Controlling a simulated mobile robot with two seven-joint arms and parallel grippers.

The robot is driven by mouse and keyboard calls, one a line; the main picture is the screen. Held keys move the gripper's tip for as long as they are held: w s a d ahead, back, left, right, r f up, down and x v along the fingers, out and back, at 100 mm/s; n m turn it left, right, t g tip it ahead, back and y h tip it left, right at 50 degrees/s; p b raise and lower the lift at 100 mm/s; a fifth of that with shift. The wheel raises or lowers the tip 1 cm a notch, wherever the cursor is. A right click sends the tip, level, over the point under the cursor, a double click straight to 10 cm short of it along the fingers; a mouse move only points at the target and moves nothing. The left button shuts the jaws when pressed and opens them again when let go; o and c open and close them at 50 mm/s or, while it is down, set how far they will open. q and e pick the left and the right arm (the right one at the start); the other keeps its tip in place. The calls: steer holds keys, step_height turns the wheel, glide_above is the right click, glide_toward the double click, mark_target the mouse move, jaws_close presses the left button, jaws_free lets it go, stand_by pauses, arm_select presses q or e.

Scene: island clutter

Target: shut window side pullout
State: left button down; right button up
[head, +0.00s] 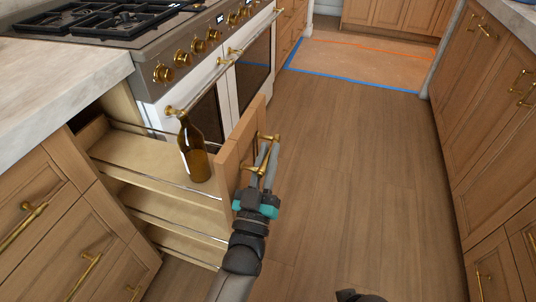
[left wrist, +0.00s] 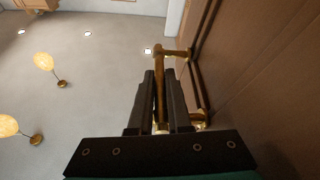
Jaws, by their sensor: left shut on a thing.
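The window side pullout (head: 231,168) is a wooden tiered unit standing well out of the counter, left of centre in the head view. Its front panel faces right, and a brass bar handle (head: 256,169) is on it. My left gripper (head: 267,158) is shut on this handle. In the left wrist view, the two dark fingers (left wrist: 159,78) lie on either side of the brass bar (left wrist: 160,58), beside the wooden front. A brown bottle (head: 193,150) stands upright on the pullout's top shelf. My right gripper's fingers are not visible.
The range (head: 190,60) with brass knobs and oven handles is just beyond the pullout. Drawers (head: 45,225) are on the near left. Cabinets (head: 495,120) line the right side. The wooden floor (head: 350,150) between is clear.

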arm_select(q)
steer(key=shift+a, duration=0.1)
stand_by(0.7)
steer(key=w+a+b, duration=0.1)
steer(key=w+a, duration=0.2)
steer(key=a, duration=0.7)
steer(key=w+a+b, duration=0.2)
steer(key=w+a, duration=0.2)
steer(key=a, duration=0.7)
steer(key=w+a+b, duration=0.2)
steer(key=w+a, duration=0.1)
steer(key=a, duration=0.8)
steer(key=shift+w, duration=0.25)
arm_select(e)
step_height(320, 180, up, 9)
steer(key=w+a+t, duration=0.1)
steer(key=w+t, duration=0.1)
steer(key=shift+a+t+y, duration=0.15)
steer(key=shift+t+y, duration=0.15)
arm_select(q)
steer(key=shift+a, duration=0.1)
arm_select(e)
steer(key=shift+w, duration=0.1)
arm_select(q)
steer(key=c, duration=0.9)
jaws_free()
